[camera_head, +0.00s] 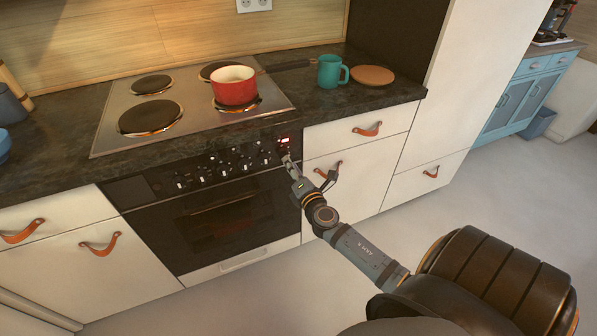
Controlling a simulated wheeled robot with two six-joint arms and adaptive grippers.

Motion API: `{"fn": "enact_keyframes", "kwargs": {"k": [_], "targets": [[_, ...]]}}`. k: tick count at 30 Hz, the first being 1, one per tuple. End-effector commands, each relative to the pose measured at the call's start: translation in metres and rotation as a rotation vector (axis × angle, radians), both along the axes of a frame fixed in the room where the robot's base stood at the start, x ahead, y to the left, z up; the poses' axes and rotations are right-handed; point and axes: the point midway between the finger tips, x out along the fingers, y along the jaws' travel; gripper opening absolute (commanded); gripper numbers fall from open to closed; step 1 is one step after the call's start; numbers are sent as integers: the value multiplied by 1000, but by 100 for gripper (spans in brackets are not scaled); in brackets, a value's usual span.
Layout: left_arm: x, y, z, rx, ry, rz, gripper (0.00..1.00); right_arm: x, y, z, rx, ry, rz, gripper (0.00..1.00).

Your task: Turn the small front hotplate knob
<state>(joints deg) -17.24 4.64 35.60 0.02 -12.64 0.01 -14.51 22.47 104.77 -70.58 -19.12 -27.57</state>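The oven's control panel (215,167) has a row of several small knobs (223,169) with light marks. I cannot tell which knob is the small front hotplate one. My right gripper (310,172) is at the right end of the panel, with its fingers spread apart and nothing visible between them. One finger is close to the panel below the display; I cannot tell if it touches a knob. The other is in front of the white drawer front. My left gripper is not in view.
A teal mug (330,72) and a round wooden board (372,75) are on the counter. Leather pulls (367,129) stick out from the drawers.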

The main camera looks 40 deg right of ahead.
Motion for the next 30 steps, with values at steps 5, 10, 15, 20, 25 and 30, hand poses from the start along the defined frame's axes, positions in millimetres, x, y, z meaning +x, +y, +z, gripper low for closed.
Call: {"fn": "enact_keyframes", "kwargs": {"k": [5,10,15,20,25,30], "targets": [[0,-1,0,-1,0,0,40,-45,11,-2,0,5,2,35],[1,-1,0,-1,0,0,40,-73,18,-1,-1,3,1,35],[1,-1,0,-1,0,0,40,-84,20,0,-1,1,0,35],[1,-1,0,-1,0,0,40,-85,20,0,0,0,0,35],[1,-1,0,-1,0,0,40,-84,20,0,0,0,0,35],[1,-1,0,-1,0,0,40,-84,20,0,0,1,-1,35]]}}
